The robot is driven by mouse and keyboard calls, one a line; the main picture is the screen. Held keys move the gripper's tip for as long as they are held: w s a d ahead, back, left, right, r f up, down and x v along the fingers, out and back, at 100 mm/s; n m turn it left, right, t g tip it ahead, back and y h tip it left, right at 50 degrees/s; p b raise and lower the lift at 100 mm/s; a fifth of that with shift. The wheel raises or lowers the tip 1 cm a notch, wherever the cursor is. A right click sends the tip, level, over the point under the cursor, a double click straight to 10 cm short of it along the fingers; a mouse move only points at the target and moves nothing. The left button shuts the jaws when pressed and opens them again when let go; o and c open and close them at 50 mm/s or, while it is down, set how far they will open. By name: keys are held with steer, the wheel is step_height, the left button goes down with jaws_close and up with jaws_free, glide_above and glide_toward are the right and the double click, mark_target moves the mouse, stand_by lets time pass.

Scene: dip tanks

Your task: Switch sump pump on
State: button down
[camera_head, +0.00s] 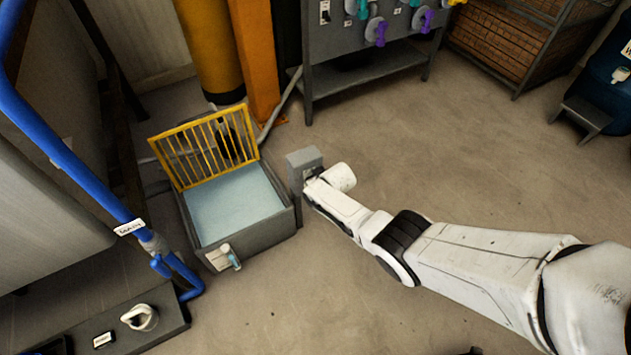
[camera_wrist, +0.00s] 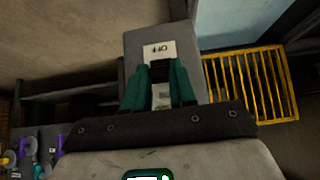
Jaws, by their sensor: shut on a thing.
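The grey switch box (camera_head: 304,158) stands on a post at the right side of the sump; it fills the middle of the wrist view (camera_wrist: 135,45). A white label (camera_wrist: 159,51) on it reads OFF, upside down in that view. My gripper (camera_wrist: 160,72) has its teal fingers at the box face, just beside the label, shut on the small dark switch lever (camera_wrist: 161,69). The fingers hide most of the lever, so its exact position is unclear. The sump (camera_head: 276,233) is a grey tank with pale blue liquid (camera_head: 235,203).
A yellow barred grate (camera_head: 187,153) stands raised at the sump's back edge. A blue pipe (camera_head: 75,165) runs down on the left. A grey valve bench (camera_head: 350,75) stands behind. An orange post (camera_head: 256,50) rises behind the sump.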

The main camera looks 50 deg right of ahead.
steer(key=shift+g, duration=0.4)
steer(key=c, duration=0.9)
jaws_free()
steer(key=shift+w, duration=0.1)
steer(key=shift+r, duration=0.15)
steer(key=p+v, duration=0.8)
steer(key=v, duration=0.2)
steer(key=shift+s+r+p, duration=0.2)
steer(key=shift+r+p, duration=0.1)
